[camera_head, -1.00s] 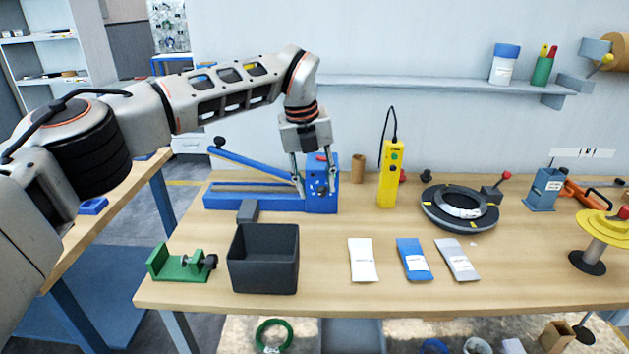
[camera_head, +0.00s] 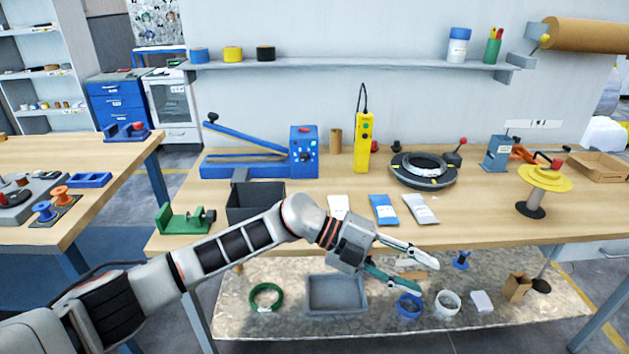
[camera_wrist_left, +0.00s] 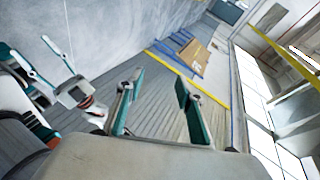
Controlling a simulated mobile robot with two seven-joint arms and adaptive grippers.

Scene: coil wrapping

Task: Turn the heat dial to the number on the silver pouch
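The blue heat sealer (camera_head: 245,165) stands at the back left of the bench with its lever raised. Its control box (camera_head: 304,152) carries small knobs; the heat dial's setting is too small to read. The silver pouch (camera_head: 421,209) lies flat on the bench, right of the blue pouch (camera_head: 383,209); its number is unreadable. My left gripper (camera_head: 428,276) is open and empty, in front of the bench edge and well away from the sealer. Its spread fingers also show in the left wrist view (camera_wrist_left: 158,105).
My left forearm crosses before the bin. A lower shelf (camera_head: 250,320) holds several items.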

